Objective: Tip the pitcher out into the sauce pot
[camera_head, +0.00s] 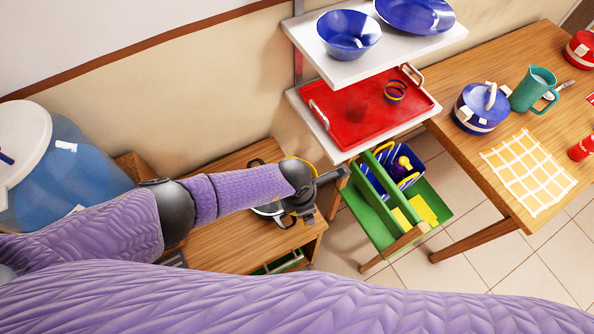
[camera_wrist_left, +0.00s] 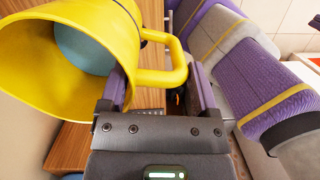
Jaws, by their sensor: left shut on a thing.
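The yellow pitcher (camera_wrist_left: 40,60) fills the upper left of the left wrist view, tilted on its side with its wide mouth toward the lower left. A rounded blue-teal surface (camera_wrist_left: 85,45) shows inside it. My left gripper (camera_wrist_left: 158,80) is shut on the pitcher's handle. In the head view my left gripper (camera_head: 305,195) is over the low wooden cabinet, and the arm hides nearly all of the pitcher. A silvery pot (camera_head: 267,210), perhaps the sauce pot, shows partly beneath the arm on that cabinet. My right gripper is out of view.
A large blue translucent container (camera_head: 95,165) stands left. The white shelf (camera_head: 345,155) with a red tray (camera_head: 350,105) is above and right of the gripper. A green caddy (camera_head: 385,205) stands beside the cabinet. The right table (camera_head: 500,75) holds a blue lidded pot (camera_head: 480,110) and green jug (camera_head: 530,90).

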